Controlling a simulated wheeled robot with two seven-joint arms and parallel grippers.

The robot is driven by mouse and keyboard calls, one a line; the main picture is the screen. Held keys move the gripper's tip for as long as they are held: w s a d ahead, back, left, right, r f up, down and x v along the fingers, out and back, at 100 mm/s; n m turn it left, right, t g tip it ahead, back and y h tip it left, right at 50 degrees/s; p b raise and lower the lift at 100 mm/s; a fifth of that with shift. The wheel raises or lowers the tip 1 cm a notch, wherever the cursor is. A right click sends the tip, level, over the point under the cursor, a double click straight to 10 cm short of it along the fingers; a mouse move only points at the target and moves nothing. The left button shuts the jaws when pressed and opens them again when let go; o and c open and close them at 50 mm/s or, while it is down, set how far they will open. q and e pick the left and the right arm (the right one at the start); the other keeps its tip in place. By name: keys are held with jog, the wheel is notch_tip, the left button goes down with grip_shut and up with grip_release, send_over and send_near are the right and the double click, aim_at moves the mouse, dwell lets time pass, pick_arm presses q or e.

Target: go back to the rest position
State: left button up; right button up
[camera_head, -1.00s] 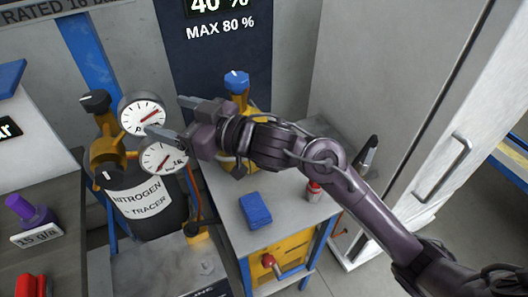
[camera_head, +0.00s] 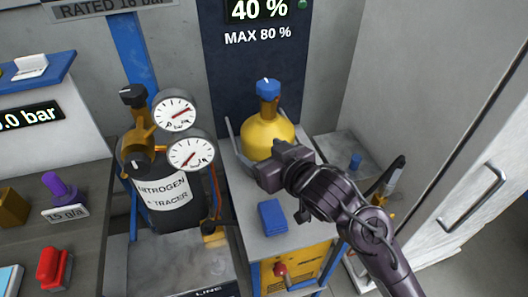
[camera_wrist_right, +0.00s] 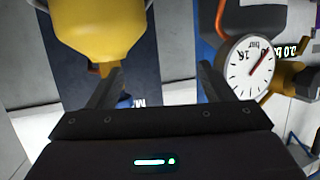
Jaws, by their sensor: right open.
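My right gripper (camera_head: 264,134) is open and empty in the head view, in front of the yellow cylinder (camera_head: 265,135) with the blue knob. Its arm comes in from the lower right. In the right wrist view its two fingers (camera_wrist_right: 160,72) stand wide apart with nothing between them. The yellow cylinder (camera_wrist_right: 97,32) appears upside down there, beyond the left finger. Whether the gripper touches the cylinder I cannot tell. My left gripper is not in view.
Two pressure gauges (camera_head: 190,152) and the black nitrogen cylinder (camera_head: 172,198) stand to the left. A blue block (camera_head: 272,217) lies on the grey bench. A tall grey cabinet (camera_head: 430,120) stands at right. A purple-topped item (camera_head: 55,187) and a red item (camera_head: 52,267) sit at far left.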

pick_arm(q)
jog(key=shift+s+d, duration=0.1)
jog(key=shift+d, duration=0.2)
